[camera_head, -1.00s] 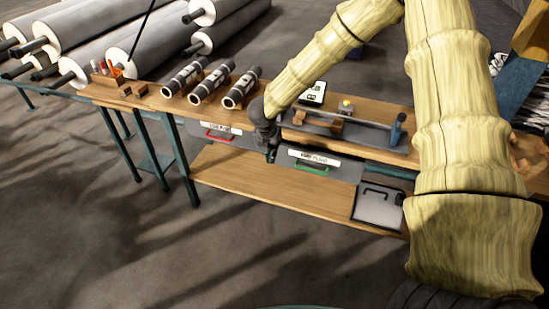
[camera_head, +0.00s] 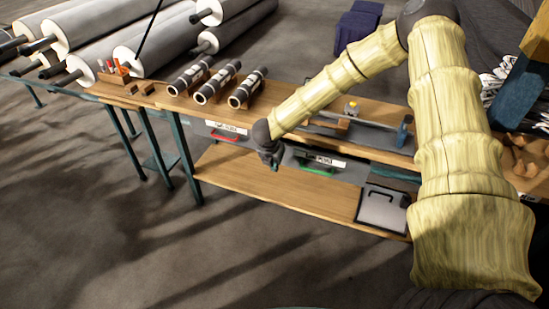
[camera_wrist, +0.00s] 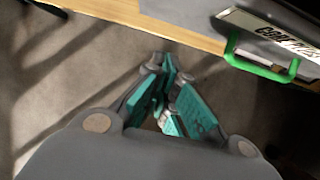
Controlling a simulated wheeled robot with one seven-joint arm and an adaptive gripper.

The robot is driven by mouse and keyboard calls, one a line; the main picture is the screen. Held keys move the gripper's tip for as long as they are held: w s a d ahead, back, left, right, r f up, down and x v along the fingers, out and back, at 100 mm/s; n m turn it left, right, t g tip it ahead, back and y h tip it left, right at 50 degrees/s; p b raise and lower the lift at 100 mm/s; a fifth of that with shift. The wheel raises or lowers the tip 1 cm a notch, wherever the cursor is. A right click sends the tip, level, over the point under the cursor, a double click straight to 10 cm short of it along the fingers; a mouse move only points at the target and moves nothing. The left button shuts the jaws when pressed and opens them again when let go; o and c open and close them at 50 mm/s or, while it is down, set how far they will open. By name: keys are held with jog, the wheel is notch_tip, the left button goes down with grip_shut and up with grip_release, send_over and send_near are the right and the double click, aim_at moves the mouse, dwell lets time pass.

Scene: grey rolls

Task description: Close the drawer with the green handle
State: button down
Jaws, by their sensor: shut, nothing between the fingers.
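The drawer with the green handle has a grey front with a white label (camera_head: 325,162), under the workbench's front edge. Its green handle (camera_head: 314,172) shows just below the label. The handle (camera_wrist: 262,66) also shows at the upper right of the wrist view, on the dark grey drawer front. How far the drawer stands out is hard to tell. My gripper (camera_head: 271,162) is to the left of the green handle, apart from it, in front of the bench. In the wrist view my gripper's teal fingers (camera_wrist: 166,78) are shut and empty, with floor behind them.
A drawer with a red handle (camera_head: 223,137) is farther left. The workbench (camera_head: 170,100) bears several dark rollers (camera_head: 210,82). A lower wooden shelf (camera_head: 240,187) holds a grey box (camera_head: 382,209) at its right. Large rolls (camera_head: 155,45) lie behind. The floor in front is clear.

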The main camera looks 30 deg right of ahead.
jog(key=shift+w+d+f+p, duration=0.5)
jog(key=shift+w+d+f, duration=0.25)
jog(key=shift+w+d, duration=0.2)
jog(key=shift+w+d+f+p, duration=0.45)
jog(key=shift+w+d+f, duration=0.3)
jog(key=shift+d, duration=0.2)
jog(key=w+d, duration=0.1)
jog(key=w+d+b, duration=0.1)
jog(key=w+d, duration=0.1)
jog(key=shift+w+d, duration=0.2)
jog(key=shift+d, duration=0.1)
jog(key=shift+w+d+r, duration=0.1)
jog(key=shift+w+r, duration=0.1)
jog(key=shift+d, duration=0.1)
